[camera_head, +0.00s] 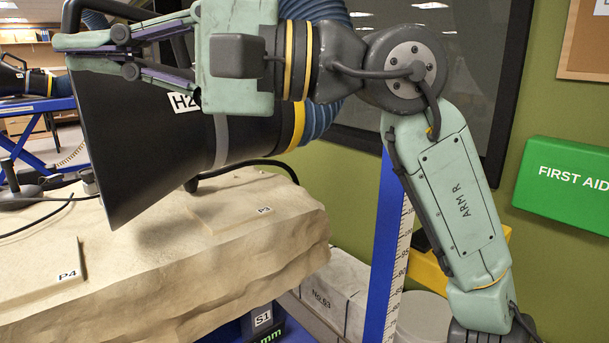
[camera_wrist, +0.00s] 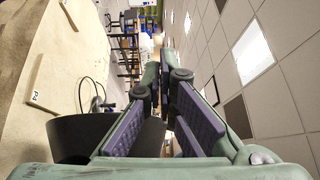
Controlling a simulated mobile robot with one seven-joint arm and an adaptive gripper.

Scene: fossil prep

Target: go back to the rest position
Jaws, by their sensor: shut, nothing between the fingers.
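My gripper (camera_head: 62,38) is at the upper left in the head view, pointing left with its fingers together and empty. In the wrist view its fingers (camera_wrist: 160,62) come together at the tips, with nothing held. My arm reaches up from the lower right and bends over to the left. The gripper is in front of the upper part of a black flared hood (camera_head: 130,140) labelled H2. I cannot tell whether they touch. The hood also shows below the fingers in the wrist view (camera_wrist: 78,135).
A large tan rock block (camera_head: 230,250) lies under the hood, with flat pads marked P3 (camera_head: 235,212) and P4 (camera_head: 40,282). A blue ruled post (camera_head: 388,250) stands beside my arm. A green first aid box (camera_head: 565,183) hangs on the right wall. Dark cables lie on the left.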

